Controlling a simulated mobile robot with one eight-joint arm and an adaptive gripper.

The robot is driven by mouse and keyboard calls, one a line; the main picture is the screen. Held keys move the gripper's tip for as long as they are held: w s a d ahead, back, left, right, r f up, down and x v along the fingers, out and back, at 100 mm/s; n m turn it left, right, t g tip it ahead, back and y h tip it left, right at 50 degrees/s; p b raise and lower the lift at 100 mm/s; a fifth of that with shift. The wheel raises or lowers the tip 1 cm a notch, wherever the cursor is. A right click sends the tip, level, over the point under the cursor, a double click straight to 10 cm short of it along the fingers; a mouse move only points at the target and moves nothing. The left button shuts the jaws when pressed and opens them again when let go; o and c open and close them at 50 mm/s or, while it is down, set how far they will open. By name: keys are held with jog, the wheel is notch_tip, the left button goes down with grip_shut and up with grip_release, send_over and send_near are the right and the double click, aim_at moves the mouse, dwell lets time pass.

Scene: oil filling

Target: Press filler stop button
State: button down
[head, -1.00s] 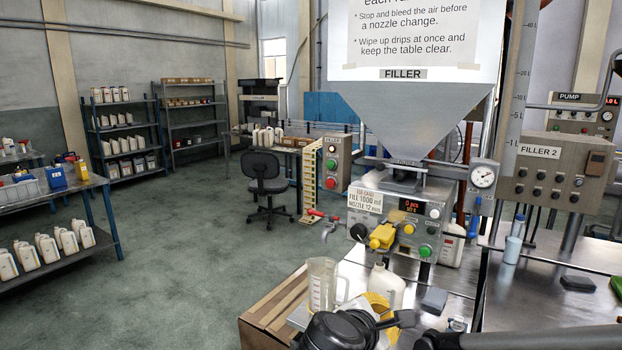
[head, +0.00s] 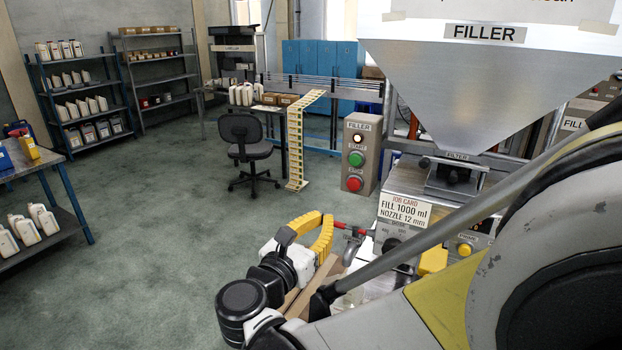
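The filler stop button (head: 354,184) is the round red button low on a grey upright box labelled FILLER, in the middle of the head view. A green start button (head: 356,159) sits above it, with a pale round lamp higher up. Nothing covers the red button. My arm comes in from the right and bends at a black wrist at lower centre. My gripper (head: 304,233) is at the far end, with yellow curved parts, below and left of the box in the picture. It looks apart from the button. Its fingertips cannot be made out clearly.
The filler machine with its hopper (head: 480,85) and job card (head: 404,212) stands right of the box. A red-handled fitting (head: 352,232) is close to my gripper. A yellow rack (head: 300,140) and an office chair (head: 246,150) stand further left. The floor between is open.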

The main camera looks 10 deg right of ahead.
aim_at(350, 187)
jog(key=b+x, duration=0.3)
jog(key=x, duration=1)
jog(key=shift+w+f, duration=0.1)
jog(key=shift+w, duration=0.05)
jog(key=shift+w+d, duration=0.3)
jog(key=shift+w, duration=0.1)
